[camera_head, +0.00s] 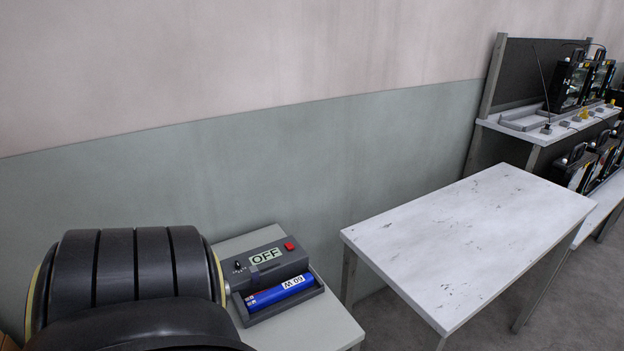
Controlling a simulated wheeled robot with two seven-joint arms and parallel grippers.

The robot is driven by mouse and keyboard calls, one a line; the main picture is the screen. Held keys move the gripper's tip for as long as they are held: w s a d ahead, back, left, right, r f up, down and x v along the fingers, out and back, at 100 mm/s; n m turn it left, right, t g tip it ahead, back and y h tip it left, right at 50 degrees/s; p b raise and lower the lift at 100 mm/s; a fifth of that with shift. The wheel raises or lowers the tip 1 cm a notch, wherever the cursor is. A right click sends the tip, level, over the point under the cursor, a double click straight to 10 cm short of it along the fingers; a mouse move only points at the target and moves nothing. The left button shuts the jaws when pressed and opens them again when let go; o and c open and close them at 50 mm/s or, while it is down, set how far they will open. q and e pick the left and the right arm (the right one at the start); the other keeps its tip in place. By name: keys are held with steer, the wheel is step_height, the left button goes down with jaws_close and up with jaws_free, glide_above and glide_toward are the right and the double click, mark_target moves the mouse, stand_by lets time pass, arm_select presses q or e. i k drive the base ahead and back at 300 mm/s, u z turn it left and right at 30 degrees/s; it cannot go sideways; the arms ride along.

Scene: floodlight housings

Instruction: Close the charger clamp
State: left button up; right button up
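The charger (265,262) is a dark grey box on a small light table at the lower middle. Its label reads OFF, with a red button at its right and a small black knob or switch at its left. A blue battery (279,293) marked "60 W" lies in the tray along the charger's front. I cannot make out the clamp's position clearly; a grey metal part (229,288) sits at the battery's left end, partly hidden by my black arm. Neither gripper shows in the view.
The small table (318,325) has bare room right of the charger. A larger empty white table (470,240) stands to the right, with a gap between. A workbench (532,132) with several black floodlight housings (568,82) is at the far right. A wall runs behind.

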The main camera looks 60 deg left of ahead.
mark_target(254, 270)
steer(key=i, duration=0.7)
steer(key=u, duration=2.55)
